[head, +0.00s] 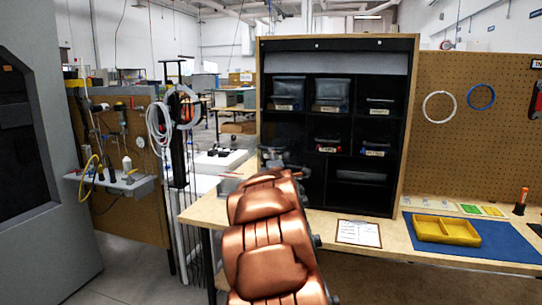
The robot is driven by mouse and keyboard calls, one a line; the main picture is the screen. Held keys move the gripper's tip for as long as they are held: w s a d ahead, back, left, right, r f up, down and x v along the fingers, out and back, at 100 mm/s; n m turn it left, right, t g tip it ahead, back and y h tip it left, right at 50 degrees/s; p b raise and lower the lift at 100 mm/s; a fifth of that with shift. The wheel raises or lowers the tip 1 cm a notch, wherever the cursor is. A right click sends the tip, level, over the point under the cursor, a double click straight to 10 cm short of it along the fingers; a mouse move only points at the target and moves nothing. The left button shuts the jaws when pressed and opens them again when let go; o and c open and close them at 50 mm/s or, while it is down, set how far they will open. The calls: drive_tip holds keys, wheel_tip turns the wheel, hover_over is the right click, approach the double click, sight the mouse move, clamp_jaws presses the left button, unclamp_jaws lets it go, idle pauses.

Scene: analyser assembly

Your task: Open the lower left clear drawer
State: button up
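A black cabinet (341,196) with clear drawers stands on the wooden bench, facing me. Its top row holds an upper left clear drawer (289,88), a middle one (332,90) and a right one (379,104), with labels on their fronts. Lower openings show a middle front (327,145) and a right front (374,149). My gripper (270,156) is dark and small, at the cabinet's left side below the upper left drawer. My copper arm and gripper cover the lower left area, so I cannot make out the lower left drawer or whether the gripper touches it. The finger opening does not show clearly.
On the bench (398,236) lie a white paper card (358,233), and a yellow tray (446,230) on a blue mat (510,244). A pegboard (450,150) stands right of the cabinet. A tool board with hoses stands at left, beside a grey machine (65,235).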

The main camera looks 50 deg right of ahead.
drive_tip(key=shift+v, duration=1.95)
